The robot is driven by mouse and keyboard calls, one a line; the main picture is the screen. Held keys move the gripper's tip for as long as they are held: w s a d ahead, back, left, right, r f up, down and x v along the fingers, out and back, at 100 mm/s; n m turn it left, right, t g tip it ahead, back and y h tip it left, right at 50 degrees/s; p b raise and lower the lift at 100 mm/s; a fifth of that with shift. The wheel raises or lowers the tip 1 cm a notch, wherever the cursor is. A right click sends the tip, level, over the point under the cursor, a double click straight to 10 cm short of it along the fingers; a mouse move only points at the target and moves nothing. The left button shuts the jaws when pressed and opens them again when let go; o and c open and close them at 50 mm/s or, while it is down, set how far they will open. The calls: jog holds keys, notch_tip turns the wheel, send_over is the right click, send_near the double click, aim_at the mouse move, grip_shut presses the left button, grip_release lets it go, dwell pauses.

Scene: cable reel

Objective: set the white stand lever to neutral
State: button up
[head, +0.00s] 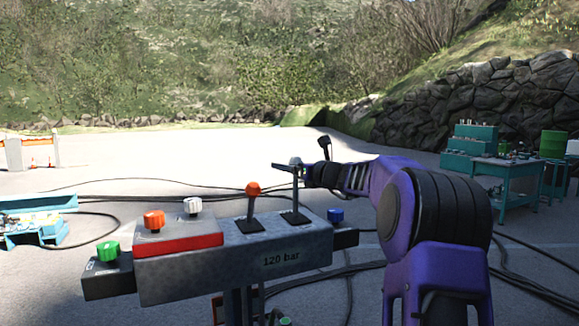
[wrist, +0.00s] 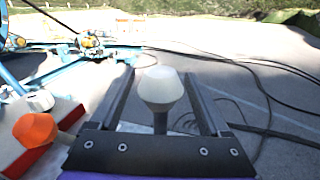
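The white stand lever (head: 295,195) is on the right part of the grey control stand (head: 235,265). Its dark shaft looks nearly upright in the head view, and its pale knob is partly covered by my gripper (head: 286,168). In the wrist view the white knob (wrist: 161,88) sits between my two fingers, with a gap showing on each side. My gripper is open around the knob and does not visibly press on it. The exact tilt of the lever is hard to tell.
Cables lie on the ground behind.

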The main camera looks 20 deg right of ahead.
jog(key=b+v, duration=0.2)
jog(key=v, duration=1.5)
jog(key=shift+s, duration=0.2)
